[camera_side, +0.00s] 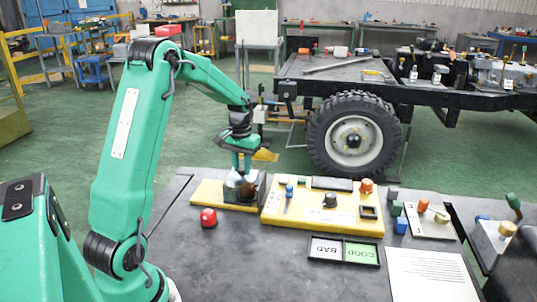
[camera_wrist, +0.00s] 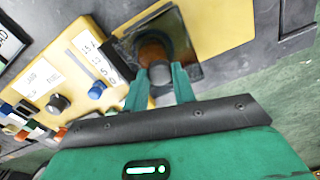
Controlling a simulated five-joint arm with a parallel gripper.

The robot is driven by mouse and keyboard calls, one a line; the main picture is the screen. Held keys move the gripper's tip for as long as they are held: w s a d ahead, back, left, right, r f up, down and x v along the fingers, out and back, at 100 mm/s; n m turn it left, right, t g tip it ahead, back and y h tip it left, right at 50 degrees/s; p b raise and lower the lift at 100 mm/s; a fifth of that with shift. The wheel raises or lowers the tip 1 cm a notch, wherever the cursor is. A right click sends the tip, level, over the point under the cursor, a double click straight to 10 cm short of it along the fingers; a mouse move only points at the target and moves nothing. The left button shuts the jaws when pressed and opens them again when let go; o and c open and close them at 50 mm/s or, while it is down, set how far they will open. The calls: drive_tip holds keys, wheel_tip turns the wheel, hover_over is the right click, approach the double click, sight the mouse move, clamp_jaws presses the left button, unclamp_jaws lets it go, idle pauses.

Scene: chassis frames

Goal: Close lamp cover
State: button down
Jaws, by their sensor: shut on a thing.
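My gripper (camera_side: 241,170) points down at the lamp unit at the left end of the yellow boards. In the wrist view its two green fingers (camera_wrist: 160,82) are shut on a grey rounded piece (camera_wrist: 160,72). Just beyond the fingertips is a brown round part (camera_wrist: 152,48) against a dark, glassy square housing (camera_wrist: 178,42). In the side view the housing (camera_side: 261,184) stands on a yellow base (camera_side: 208,192), with a pale rounded part (camera_side: 233,180) under the fingers. I cannot tell which of these parts is the lamp cover, as the fingers hide some of it.
A red dome (camera_side: 208,217) sits on the dark table in front of the base. A yellow panel (camera_side: 300,216) with knobs and switches stands right of the lamp unit. A GOOD/BAD tray (camera_side: 343,250) and a paper sheet (camera_side: 432,275) lie nearer. The table's front left is clear.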

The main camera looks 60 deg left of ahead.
sight(249, 178)
drive_tip(key=shift+w+d+r, duration=0.1)
drive_tip(key=shift+w+d, duration=0.6)
drive_tip(key=shift+w, duration=0.1)
drive_tip(key=c, duration=1.1)
unclamp_jaws()
drive_tip(key=shift+c, duration=0.2)
drive_tip(key=shift+s, duration=0.1)
drive_tip(key=shift+r, duration=0.15)
wheel_tip(249, 178, up, 8)
drive_tip(key=shift+f, duration=0.25)
